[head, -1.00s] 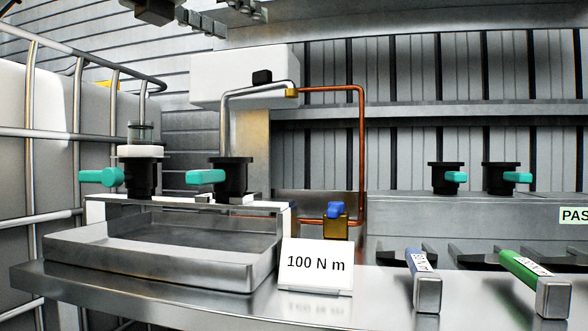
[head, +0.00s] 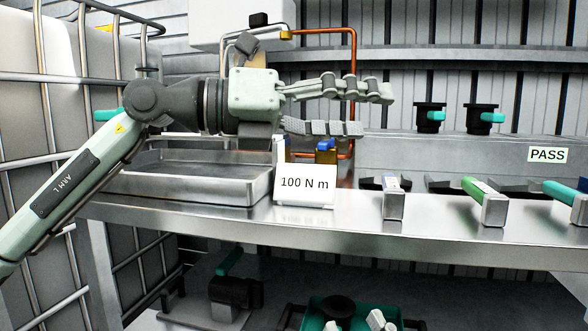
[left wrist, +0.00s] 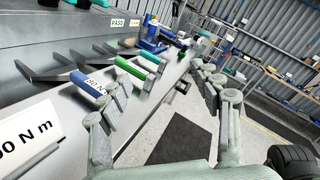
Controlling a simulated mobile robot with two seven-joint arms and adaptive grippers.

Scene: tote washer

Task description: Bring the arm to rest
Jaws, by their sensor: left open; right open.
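My left arm (head: 75,185) reaches in from the left in the head view. Its gripper (head: 376,111) is level, open and empty, with its fingers pointing right above the bench, in front of the copper pipe and blue-handled valve. In the left wrist view the open fingers (left wrist: 157,80) have nothing between them. Pale finger-like pieces at the bottom edge of the head view look like the tips of my right gripper (head: 354,321), spread apart; the rest of it is cut off.
On the steel bench (head: 340,225) are a shallow tray (head: 190,189), the "100 N m" sign (head: 305,185), and blue (head: 394,198), green (head: 484,202) and teal (head: 567,198) handled tools. A caged tank (head: 60,100) stands left. A green tote (head: 318,309) is below.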

